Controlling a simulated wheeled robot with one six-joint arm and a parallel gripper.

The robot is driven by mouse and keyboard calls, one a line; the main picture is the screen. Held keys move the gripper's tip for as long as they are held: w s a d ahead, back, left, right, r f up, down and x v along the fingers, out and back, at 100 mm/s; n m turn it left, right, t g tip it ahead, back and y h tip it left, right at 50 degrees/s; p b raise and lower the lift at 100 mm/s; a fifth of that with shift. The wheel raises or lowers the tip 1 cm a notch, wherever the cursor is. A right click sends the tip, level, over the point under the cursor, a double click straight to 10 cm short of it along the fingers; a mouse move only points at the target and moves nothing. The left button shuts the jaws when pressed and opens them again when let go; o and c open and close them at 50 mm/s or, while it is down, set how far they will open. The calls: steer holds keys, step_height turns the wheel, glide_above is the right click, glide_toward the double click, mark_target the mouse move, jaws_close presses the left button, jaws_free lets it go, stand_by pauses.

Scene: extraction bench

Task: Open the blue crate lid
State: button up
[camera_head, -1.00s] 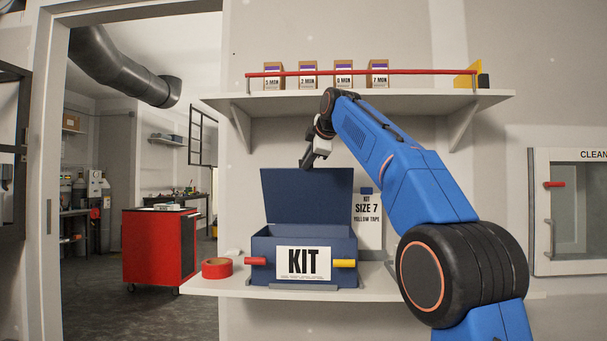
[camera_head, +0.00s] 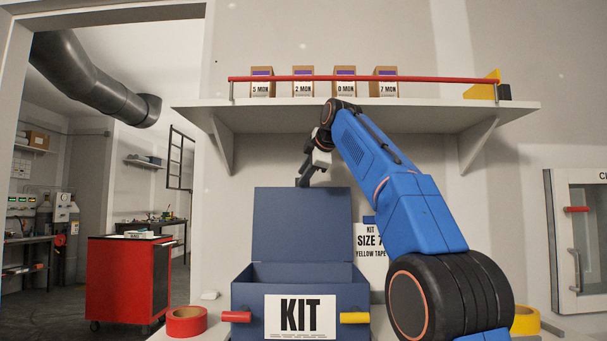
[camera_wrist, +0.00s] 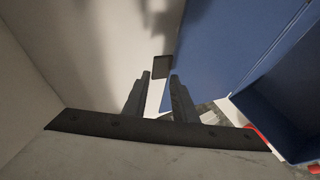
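The blue KIT crate (camera_head: 255,300) stands on the lower shelf, with a red handle on its left and a yellow one on its right. Its blue lid (camera_head: 302,225) stands upright at the back, and the crate's inside shows. In the wrist view the lid (camera_wrist: 215,45) fills the upper middle and the crate (camera_wrist: 285,110) is at the right. My gripper (camera_head: 302,182) is above the lid's top edge, pointing down.
An upper shelf (camera_head: 350,113) with several small boxes and a red rail (camera_head: 380,79) is above. A red tape roll (camera_head: 186,321) lies left of the crate and a yellow roll (camera_head: 525,320) lies right. A SIZE 7 card (camera_head: 371,250) stands behind the crate.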

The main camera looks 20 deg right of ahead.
steer(key=v, duration=0.7)
steer(key=shift+s, duration=0.25)
steer(key=shift+r, duration=0.1)
stand_by(0.4)
